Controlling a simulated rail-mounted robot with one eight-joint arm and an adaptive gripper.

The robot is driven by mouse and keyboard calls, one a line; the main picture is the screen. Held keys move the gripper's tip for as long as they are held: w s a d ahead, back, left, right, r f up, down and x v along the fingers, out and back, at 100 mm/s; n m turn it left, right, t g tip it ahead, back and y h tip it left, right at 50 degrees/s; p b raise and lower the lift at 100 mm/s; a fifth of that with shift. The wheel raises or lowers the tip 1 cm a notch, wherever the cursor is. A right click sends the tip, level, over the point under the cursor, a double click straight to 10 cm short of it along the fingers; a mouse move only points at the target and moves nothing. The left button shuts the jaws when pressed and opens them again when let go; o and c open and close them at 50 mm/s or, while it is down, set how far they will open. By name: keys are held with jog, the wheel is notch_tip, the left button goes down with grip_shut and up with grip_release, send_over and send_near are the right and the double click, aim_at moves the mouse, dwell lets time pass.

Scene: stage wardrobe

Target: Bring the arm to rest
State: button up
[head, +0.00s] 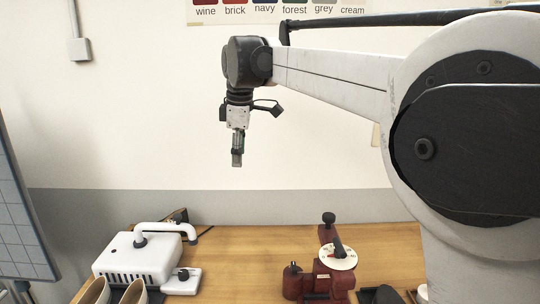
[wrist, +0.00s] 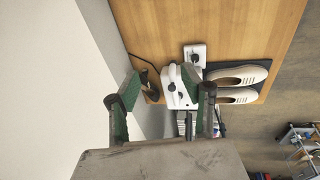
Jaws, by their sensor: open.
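My gripper (head: 237,162) hangs at the end of my raised arm, pointing down, well above the table and in front of the pale wall in the head view. In the wrist view my gripper (wrist: 163,98) has its two green-lined fingers spread apart with nothing held between them. The wooden table (head: 240,245) lies below, with a clear gap under the fingertips.
A white machine (head: 135,258) with a curved arm stands at the table's left, beside beige shoes (head: 130,293). A dark red device (head: 300,283) with a white dial stands right of centre. A gridded panel (head: 18,220) borders the left. Table between them is clear.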

jog(key=s+d+f+m+t, duration=0.3)
jog(key=s+d+m, duration=0.6)
jog(key=s+d, duration=0.9)
jog(key=s+d+f+m+t, duration=0.1)
jog(key=s+d+f+m, duration=0.3)
jog(key=s+f, duration=0.3)
jog(key=s+d+f+m+t+h, duration=0.1)
jog(key=s+d+f+m, duration=0.4)
jog(key=s+f, duration=0.3)
jog(key=shift+s+d+f+b, duration=0.2)
jog(key=shift+s+d+b, duration=0.1)
jog(key=shift+s+d, duration=0.5)
